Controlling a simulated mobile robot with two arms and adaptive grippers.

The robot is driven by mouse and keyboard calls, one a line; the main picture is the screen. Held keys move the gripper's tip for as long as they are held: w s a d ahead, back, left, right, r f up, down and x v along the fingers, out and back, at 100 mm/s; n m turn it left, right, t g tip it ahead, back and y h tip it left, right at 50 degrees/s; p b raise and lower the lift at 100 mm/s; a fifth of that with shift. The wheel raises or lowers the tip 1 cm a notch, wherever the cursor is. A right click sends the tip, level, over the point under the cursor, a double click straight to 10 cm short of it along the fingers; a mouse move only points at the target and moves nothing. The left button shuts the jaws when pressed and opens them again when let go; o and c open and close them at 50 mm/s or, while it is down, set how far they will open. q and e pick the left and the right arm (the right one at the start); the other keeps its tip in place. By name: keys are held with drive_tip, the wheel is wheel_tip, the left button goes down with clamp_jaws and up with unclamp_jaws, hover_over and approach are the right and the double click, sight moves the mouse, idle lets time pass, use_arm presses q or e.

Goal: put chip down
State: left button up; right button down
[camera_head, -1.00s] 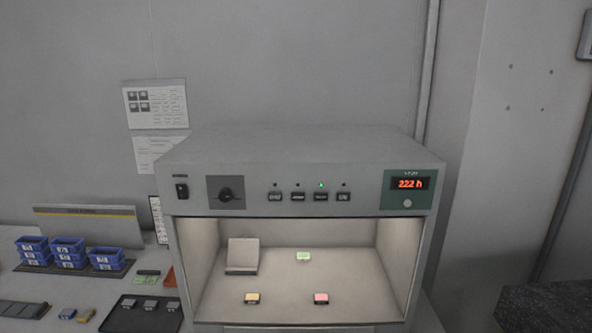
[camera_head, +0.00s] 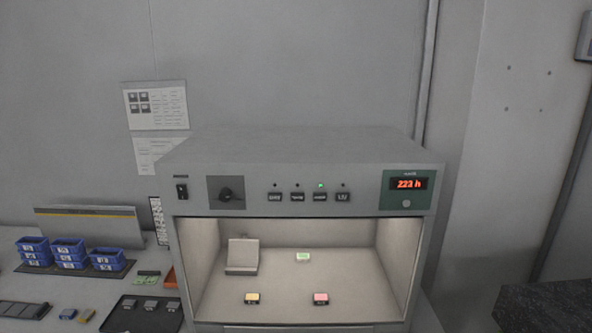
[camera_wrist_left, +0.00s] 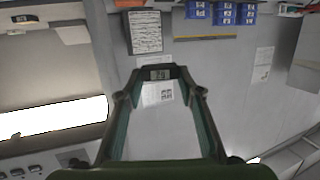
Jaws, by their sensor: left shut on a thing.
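My left gripper (camera_wrist_left: 160,76) shows only in the left wrist view. Its fingertips are shut on a small dark grey chip (camera_wrist_left: 160,74) with a pale face. In the head view, a yellow chip (camera_head: 252,298), a pink-red chip (camera_head: 320,298) and a green chip (camera_head: 303,257) lie apart on the lit chamber floor (camera_head: 285,280). A small pale block (camera_head: 242,255) stands at the chamber's back left. Grey chips (camera_head: 151,304) sit in a black tray (camera_head: 128,325) at the left. My right gripper is in neither view.
The test chamber (camera_head: 300,160) has a knob, buttons, a lit green lamp and a red display (camera_head: 409,184). Blue bins (camera_head: 72,250) stand on the bench at the left, and show in the left wrist view (camera_wrist_left: 222,12). The chamber's right floor is clear.

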use_arm(q)
drive_tip(key=w+d+r+m+g+h, duration=0.1)
drive_tip(key=w+d+r+m+h, duration=0.1)
drive_tip(key=d+r+m+h, duration=0.9)
drive_tip(key=s+d+r+m+g+h, duration=0.2)
drive_tip(key=s+d+r+g+h, duration=0.25)
drive_tip(key=s+d+h, duration=0.2)
drive_tip(key=s+a+f+m+g+h, duration=0.1)
drive_tip(key=s+a+m+g, duration=0.25)
drive_tip(key=s, duration=0.75)
drive_tip(key=d+f+n+t+y+b, duration=0.1)
drive_tip(key=d+f, duration=0.4)
drive_tip(key=d, duration=0.5)
drive_tip(key=n+t+b, duration=0.1)
drive_tip(key=t+b, duration=0.1)
drive_tip(key=shift+s+b, duration=0.25)
drive_tip(key=shift+b, duration=0.05)
